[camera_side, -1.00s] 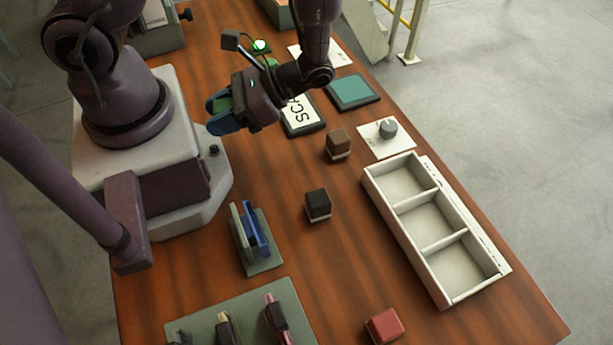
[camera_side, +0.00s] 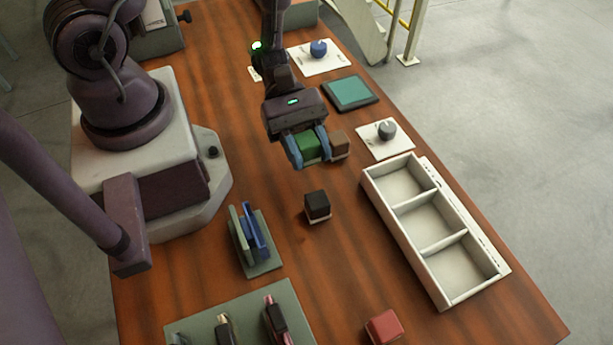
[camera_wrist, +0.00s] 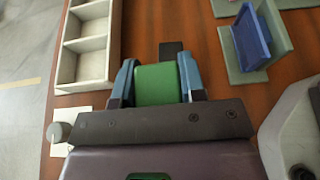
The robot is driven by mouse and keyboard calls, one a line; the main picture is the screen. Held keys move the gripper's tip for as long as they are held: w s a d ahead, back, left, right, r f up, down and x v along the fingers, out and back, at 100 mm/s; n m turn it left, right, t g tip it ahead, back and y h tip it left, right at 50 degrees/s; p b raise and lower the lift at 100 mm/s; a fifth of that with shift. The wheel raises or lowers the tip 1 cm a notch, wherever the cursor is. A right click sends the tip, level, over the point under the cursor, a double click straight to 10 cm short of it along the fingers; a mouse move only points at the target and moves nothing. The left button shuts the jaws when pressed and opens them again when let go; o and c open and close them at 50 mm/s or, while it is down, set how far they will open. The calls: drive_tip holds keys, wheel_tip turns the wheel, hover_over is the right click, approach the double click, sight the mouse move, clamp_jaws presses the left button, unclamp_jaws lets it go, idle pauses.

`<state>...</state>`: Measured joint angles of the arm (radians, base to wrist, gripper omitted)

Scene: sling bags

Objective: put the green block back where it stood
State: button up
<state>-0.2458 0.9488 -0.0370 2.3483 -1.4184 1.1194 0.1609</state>
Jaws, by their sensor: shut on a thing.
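The green block (camera_side: 309,145) is between the blue fingers of my gripper (camera_side: 311,152), which is shut on it. In the side view the block is left of the brown block and above the black block in the picture; its height over the table is hard to tell. In the wrist view the green block (camera_wrist: 157,84) fills the space between the fingers of my gripper (camera_wrist: 157,82). The brown block (camera_side: 340,145) is partly hidden behind the right finger. The black block (camera_side: 317,204) stands on the table, and in the wrist view its dark top (camera_wrist: 172,49) shows just past the green block.
A white three-compartment tray (camera_side: 432,230), empty, stands at the right. A red block (camera_side: 385,326) lies near the front. A slotted holder with a blue plate (camera_side: 254,232) stands left of the black block. A teal-topped panel (camera_side: 351,92) and knob plates (camera_side: 385,140) lie farther back.

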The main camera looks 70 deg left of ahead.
sight(308, 187)
drive_tip(key=shift+f, duration=3.5)
drive_tip(key=o, duration=1)
drive_tip(key=shift+f, duration=0.1)
drive_tip(key=v, duration=1.2)
drive_tip(key=s+r+m+t+y, duration=0.1)
drive_tip(key=r+m+y, duration=0.3)
drive_tip(key=r, duration=0.6)
drive_tip(key=s+r+m+t+y, duration=0.1)
drive_tip(key=r+m+t+y, duration=0.1)
drive_tip(key=r+m+y, duration=0.3)
drive_tip(key=s+r+m+t+y, duration=0.2)
drive_tip(key=r+m+y, duration=0.2)
drive_tip(key=r+m, duration=0.5)
wheel_tip(308, 187, up, 6)
drive_tip(key=shift+f+t, duration=0.1)
drive_tip(key=shift+t, duration=0.2)
